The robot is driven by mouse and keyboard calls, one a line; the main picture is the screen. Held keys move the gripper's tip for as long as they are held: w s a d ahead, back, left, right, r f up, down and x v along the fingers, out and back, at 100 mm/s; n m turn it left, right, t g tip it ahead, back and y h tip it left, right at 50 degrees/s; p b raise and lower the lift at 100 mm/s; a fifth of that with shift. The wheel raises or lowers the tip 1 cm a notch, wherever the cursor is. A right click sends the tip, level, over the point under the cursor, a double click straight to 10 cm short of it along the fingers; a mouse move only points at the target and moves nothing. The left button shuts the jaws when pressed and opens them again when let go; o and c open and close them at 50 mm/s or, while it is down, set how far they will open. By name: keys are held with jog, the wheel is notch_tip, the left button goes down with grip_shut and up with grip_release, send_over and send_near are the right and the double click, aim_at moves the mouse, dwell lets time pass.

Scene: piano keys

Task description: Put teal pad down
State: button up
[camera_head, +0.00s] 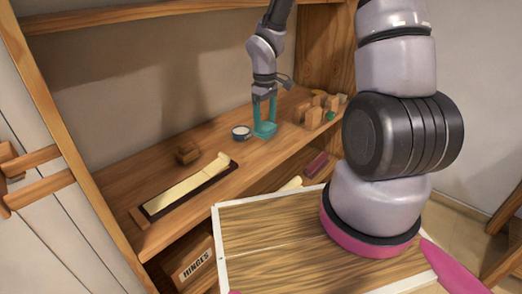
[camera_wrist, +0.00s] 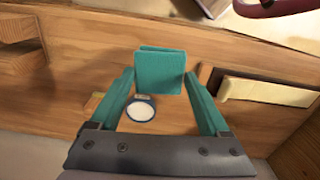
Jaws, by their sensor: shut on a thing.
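The teal pad (camera_head: 265,131) is at or just above the wooden shelf in the head view; I cannot tell whether it touches the wood. My gripper (camera_head: 264,121) points down from above with the pad between its teal fingertips. In the wrist view the flat, square teal pad (camera_wrist: 160,72) spans the gap between the two fingers of my gripper (camera_wrist: 160,76). The fingers are shut on its sides. The pad's underside is hidden.
A round, white-topped tin (camera_head: 241,132) stands just left of the pad. Cream piano keys (camera_head: 190,187) in a dark frame lie further left, near a small wooden block (camera_head: 187,152). Several wooden blocks (camera_head: 315,112) stand to the right. A shelf wall rises behind.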

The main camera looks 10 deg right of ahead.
jog(key=shift+w+a+r, duration=0.3)
jog(key=shift+w+r, duration=0.05)
notch_tip(320, 180, down, 10)
jog(key=shift+r, duration=0.25)
jog(key=shift+s+f, duration=0.15)
jog(key=c, duration=0.4)
jog(key=o, duration=1.4)
